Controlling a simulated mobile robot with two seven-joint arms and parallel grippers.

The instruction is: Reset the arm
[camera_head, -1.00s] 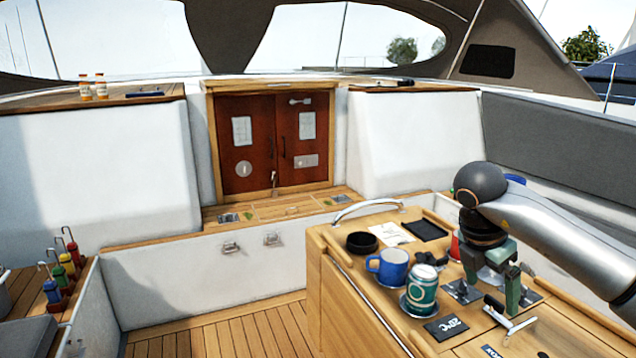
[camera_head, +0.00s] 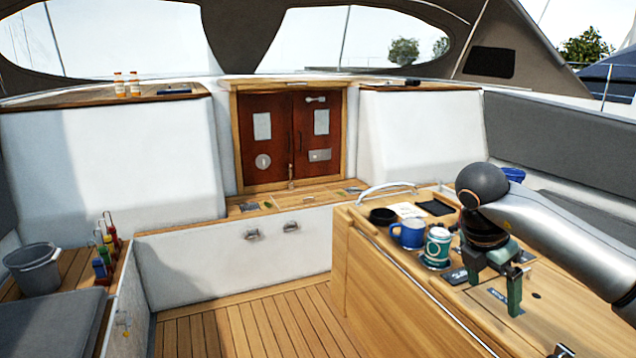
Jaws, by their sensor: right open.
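My right arm comes in from the right, and its gripper (camera_head: 496,291) points down over the wooden cockpit table (camera_head: 400,290). The green fingers stand apart with nothing visible between them. The gripper is just right of a green and white can (camera_head: 437,247), apart from it as far as I can tell. My left gripper does not show in the head view.
A blue mug (camera_head: 409,234), a black bowl (camera_head: 382,216) and a dark tray (camera_head: 435,207) are on the table. A curved handrail (camera_head: 388,187) stands at its far end. A grey bucket (camera_head: 35,270) and several coloured bottles (camera_head: 105,255) are at left. The wooden floor (camera_head: 250,325) is clear.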

